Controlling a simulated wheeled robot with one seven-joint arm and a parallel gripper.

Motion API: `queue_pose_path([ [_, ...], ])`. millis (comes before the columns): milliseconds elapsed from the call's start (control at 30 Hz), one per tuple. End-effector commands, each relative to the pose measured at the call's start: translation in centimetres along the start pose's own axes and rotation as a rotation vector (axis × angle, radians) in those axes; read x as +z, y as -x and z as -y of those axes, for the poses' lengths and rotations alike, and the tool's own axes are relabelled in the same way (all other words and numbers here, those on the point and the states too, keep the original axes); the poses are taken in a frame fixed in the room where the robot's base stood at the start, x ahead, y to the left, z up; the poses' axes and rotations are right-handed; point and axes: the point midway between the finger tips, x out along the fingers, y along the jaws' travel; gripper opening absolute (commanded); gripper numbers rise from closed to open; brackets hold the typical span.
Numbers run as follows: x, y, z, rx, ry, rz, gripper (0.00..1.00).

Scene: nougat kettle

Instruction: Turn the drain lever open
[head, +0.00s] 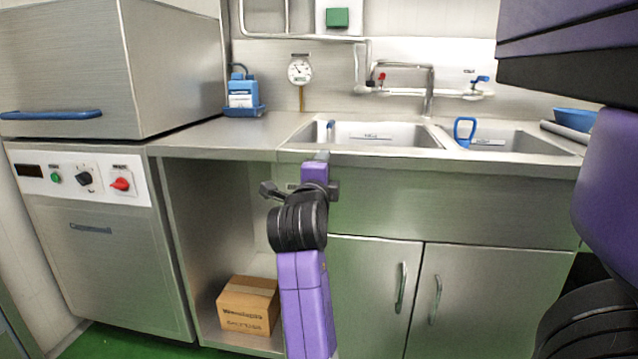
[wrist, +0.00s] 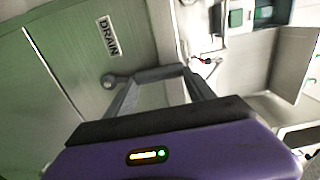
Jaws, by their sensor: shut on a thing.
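The grey drain lever (wrist: 111,81) shows in the wrist view, below a DRAIN label (wrist: 108,36) on the steel front panel. Its rounded end sticks out left of my gripper (wrist: 160,74). My gripper is shut on the lever; the fingers hide much of it.
A double sink (head: 375,133) with taps lies above and behind my gripper. A cardboard box (head: 249,305) sits in the open bay at lower left. Cabinet doors with handles (head: 402,288) are to the right. A steel machine (head: 85,235) stands at left.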

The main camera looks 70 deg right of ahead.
Motion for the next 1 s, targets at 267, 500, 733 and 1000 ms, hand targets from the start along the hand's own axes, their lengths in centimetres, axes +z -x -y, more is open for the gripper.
queue_pose_path([
  [267, -0.19, 0.03, -0.21, 0.005, -0.025, 0.000, 0.00],
  [500, -0.20, 0.02, -0.21, 0.006, -0.026, 0.000, 0.00],
  [733, -0.21, 0.01, -0.16, 0.004, -0.025, 0.000, 0.85],
  [1000, -0.18, 0.21, -0.07, 0.002, -0.024, 0.000, 0.85],
])
